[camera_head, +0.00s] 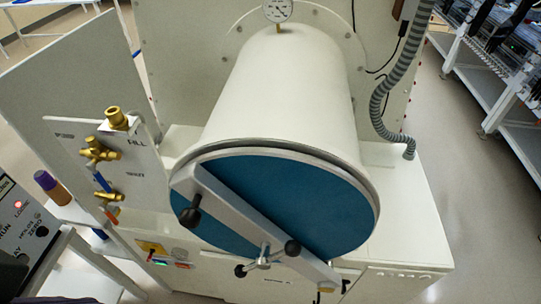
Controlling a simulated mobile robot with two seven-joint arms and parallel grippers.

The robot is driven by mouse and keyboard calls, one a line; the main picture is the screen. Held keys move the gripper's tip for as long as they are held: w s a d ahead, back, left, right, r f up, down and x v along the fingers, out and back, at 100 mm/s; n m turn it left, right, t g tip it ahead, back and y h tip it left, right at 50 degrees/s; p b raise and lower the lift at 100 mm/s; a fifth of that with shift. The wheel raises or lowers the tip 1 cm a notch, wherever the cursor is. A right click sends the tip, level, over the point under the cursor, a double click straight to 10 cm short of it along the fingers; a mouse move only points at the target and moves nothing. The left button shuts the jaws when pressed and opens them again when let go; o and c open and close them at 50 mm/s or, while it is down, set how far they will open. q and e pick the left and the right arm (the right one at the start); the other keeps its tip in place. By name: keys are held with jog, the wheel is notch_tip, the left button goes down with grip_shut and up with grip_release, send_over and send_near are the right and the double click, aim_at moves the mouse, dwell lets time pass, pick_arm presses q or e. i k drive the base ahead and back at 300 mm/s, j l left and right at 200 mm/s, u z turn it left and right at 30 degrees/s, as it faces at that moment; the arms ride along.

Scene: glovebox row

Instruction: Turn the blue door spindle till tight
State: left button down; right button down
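The round blue door (310,200) closes the front end of a large white cylinder. A grey metal bar (228,212) lies slantwise across the door, from upper left to lower right. The door spindle (264,260) sits on this bar, with a small metal hub and thin arms ending in dark knobs. A separate dark handle (190,216) stands at the bar's upper left end. How tight the spindle is cannot be seen. Neither gripper is in view.
The white cylinder (285,95) has a dial gauge (277,10) on top. A panel with brass valves (100,150) stands left of the door. A grey ribbed hose (385,90) hangs at right. A control box (25,228) is at lower left.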

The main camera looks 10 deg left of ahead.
aim_at(292, 249)
jog(key=l+u, duration=0.75)
jog(key=u, duration=0.2)
jog(key=l+u, duration=0.45)
jog(key=k+l+u, duration=0.15)
jog(key=u, duration=0.3)
jog(key=l, duration=0.05)
